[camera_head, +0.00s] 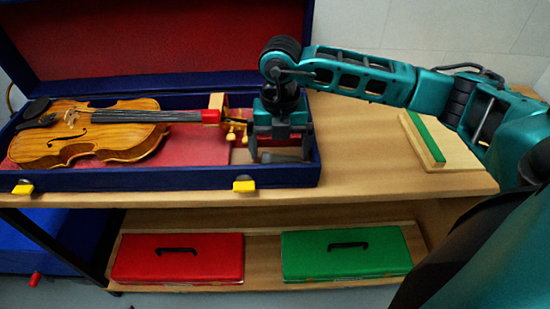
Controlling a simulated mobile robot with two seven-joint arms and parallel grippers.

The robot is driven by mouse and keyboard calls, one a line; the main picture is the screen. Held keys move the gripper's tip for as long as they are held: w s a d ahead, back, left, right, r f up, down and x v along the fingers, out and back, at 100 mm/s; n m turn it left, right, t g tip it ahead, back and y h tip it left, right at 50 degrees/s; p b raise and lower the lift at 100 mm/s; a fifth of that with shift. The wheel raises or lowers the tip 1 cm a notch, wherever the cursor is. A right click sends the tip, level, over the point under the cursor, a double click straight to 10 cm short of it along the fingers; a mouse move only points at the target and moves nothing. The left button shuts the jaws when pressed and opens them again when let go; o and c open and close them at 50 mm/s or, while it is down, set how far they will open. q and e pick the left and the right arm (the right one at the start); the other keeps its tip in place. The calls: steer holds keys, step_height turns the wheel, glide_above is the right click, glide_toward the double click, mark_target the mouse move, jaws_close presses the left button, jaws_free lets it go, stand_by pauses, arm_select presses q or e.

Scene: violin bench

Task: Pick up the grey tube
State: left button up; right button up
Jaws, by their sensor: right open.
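My right gripper (281,147) points down into the right end of the open violin case (130,180). Its two fingers are apart. A grey shape, which looks like the grey tube (283,156), lies low between the fingertips on the case floor. It is small and partly hidden by the gripper, and I cannot tell whether the fingers touch it. My left gripper is not in view.
A violin (90,136) lies in the case, its neck pointing at my right gripper. A wooden board with a green strip (426,138) is on the bench at right. Red (178,259) and green (345,255) boxes sit below.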

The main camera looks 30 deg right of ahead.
steer(key=shift+f, duration=0.5)
steer(key=c, duration=0.8)
steer(key=shift+r, duration=0.1)
